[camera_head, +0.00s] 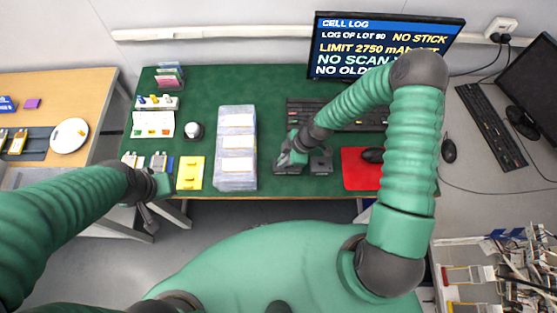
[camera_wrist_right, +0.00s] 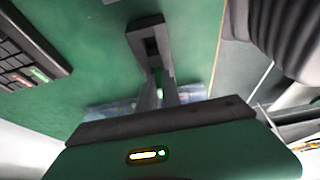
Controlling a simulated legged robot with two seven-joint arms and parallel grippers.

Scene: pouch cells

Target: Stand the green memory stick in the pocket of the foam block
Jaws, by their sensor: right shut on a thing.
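My right gripper (camera_head: 291,160) is low over the green mat, near its front edge. In the right wrist view its fingers (camera_wrist_right: 158,88) are shut on a thin thing, with a small green strip, the green memory stick (camera_wrist_right: 158,77), showing between them. Most of the stick is hidden by the fingers. A dark grey block, which looks like the foam block (camera_head: 321,163), lies right beside the gripper in the head view. My left gripper (camera_head: 149,213) hangs in front of the desk's left end, too small to read.
A clear stacked tray (camera_head: 236,180) and a yellow pad (camera_head: 190,173) lie left of the right gripper. A keyboard (camera_head: 345,116) is behind it, a red mouse pad (camera_head: 358,180) to its right. A monitor (camera_head: 385,45) stands at the back. The mat's left middle is partly clear.

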